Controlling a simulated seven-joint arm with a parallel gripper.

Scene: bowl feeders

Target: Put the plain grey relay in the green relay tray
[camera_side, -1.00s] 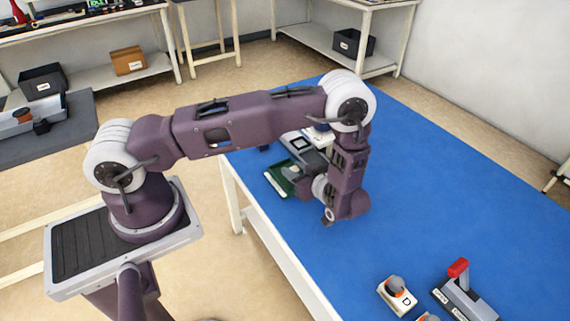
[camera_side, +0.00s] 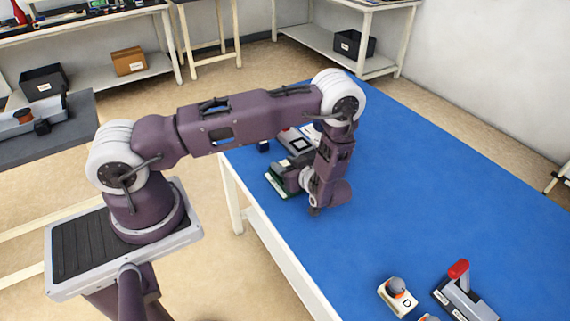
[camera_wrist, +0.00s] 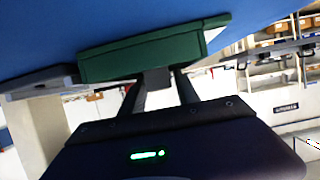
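The green relay tray (camera_side: 278,191) is on the blue table near its left edge, partly covered by my gripper in the side view. In the wrist view, the tray's green wall (camera_wrist: 145,58) is just beyond my fingertips. My gripper (camera_wrist: 156,78) has a small dark grey block, seemingly the plain grey relay (camera_wrist: 155,83), between its two fingers. The relay overlaps the tray's rim in the picture, and I cannot tell whether it touches the tray. The side view hides the fingertips and relay behind my wrist.
A grey and white device (camera_side: 298,139) stands just behind the tray, with a small dark block (camera_side: 263,147) left of it. A device with a red handle (camera_side: 459,269) and a white one with a knob (camera_side: 398,298) stand at the front. The table's right side is clear.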

